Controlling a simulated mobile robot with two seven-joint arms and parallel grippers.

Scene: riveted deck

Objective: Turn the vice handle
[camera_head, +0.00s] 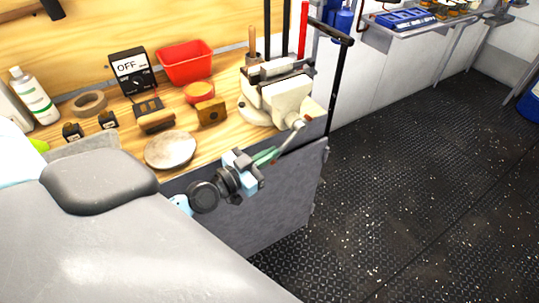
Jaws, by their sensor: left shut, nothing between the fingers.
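The cream-coloured vice (284,97) is mounted at the right corner of the wooden workbench. Its grey metal handle (291,137) slants down and to the left from the screw at the vice's front. My left gripper (268,156) is in front of the bench, just below the vice. Its greenish fingertips are shut with nothing held, close to the handle's lower end. I cannot tell whether they touch it. My right gripper is out of view.
On the bench (215,142) are a round grey disc (170,150), a brush (156,122), a red bin (187,62), a tape roll (89,103) and a white bottle (34,96). A black upright bar (338,80) stands right of the vice. Dark floor (420,180) lies clear at right.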

